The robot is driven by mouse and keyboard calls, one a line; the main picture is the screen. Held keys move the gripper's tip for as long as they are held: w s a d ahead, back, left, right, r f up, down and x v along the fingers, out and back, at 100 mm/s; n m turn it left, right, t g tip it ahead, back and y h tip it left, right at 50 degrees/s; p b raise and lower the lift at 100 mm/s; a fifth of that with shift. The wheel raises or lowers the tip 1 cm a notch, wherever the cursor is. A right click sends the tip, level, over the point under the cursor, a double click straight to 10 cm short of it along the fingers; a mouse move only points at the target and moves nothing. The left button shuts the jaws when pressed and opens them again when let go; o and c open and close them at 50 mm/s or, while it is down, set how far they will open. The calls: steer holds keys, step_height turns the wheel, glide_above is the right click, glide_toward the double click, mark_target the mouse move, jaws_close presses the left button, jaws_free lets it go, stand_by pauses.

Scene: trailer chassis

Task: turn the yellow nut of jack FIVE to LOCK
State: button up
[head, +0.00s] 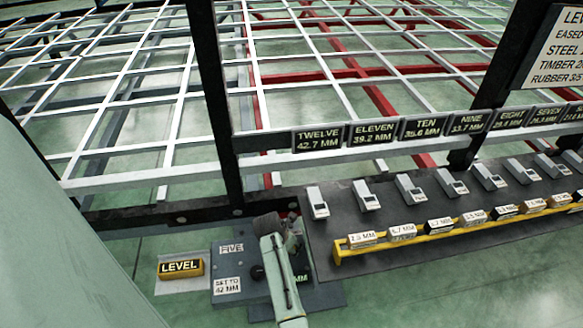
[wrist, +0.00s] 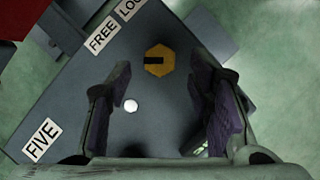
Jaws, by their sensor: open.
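In the wrist view the yellow hexagonal nut (wrist: 168,65) sits on the dark plate of jack FIVE (wrist: 75,105). A black bar on the nut points left in the picture, more toward the FREE label (wrist: 103,35) than the partly cut-off LOCK label (wrist: 130,8). My gripper (wrist: 160,85) is open, its fingers apart on either side below the nut, with nothing between them touching it. In the head view my gripper (head: 291,232) is over the jack plate (head: 225,265), and my arm hides the nut there.
A yellow LEVEL block (head: 181,267) lies left of the plate. A yellow rail (head: 440,232) with several labelled blocks and a row of gauges stand right. The trailer frame (head: 150,165) rises behind.

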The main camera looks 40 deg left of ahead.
steer(key=shift+x, duration=1.65)
steer(key=shift+c, duration=0.2)
jaws_close()
